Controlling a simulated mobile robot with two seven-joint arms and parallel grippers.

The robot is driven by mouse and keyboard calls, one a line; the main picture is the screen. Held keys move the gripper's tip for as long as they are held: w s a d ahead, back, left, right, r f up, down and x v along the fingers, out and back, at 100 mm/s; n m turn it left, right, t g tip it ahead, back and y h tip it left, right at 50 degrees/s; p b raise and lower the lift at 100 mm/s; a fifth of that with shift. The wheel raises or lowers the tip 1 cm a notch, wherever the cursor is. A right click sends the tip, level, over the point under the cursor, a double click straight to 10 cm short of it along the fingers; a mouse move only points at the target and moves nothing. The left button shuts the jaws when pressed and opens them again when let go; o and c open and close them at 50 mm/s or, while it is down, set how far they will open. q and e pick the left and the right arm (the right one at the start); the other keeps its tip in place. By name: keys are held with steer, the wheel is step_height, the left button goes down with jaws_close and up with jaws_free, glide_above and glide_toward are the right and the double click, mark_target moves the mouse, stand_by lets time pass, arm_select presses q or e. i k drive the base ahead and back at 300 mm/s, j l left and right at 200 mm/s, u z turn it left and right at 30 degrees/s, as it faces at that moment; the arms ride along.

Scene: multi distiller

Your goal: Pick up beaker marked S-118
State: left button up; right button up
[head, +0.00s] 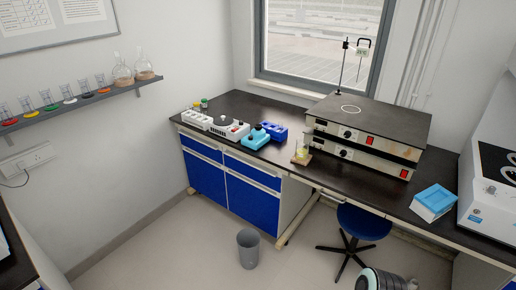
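No marking S-118 can be read on any vessel in the head view. A small glass vessel with yellowish contents (301,152) stands on the dark bench, just left of the stacked hotplate units. Several small clear glass beakers, one of them here (84,87), stand in a row on the wall shelf at the left, with coloured discs or contents at their bases. Neither of my grippers can be made out in this view.
The dark bench (239,101) holds white and blue devices (230,128), stacked hotplates (366,122), a blue box (434,201) and a white machine (492,190). The wall shelf (60,104) also bears two flasks (122,72). A grey bin (248,248) and blue stool (363,222) stand on the floor.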

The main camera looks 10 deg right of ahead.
mark_target(302, 149)
steer(key=i+l+u, duration=0.1)
steer(key=l+u, duration=0.25)
steer(key=i+l+u, duration=0.1)
steer(key=u, duration=0.25)
steer(key=l+u, duration=0.35)
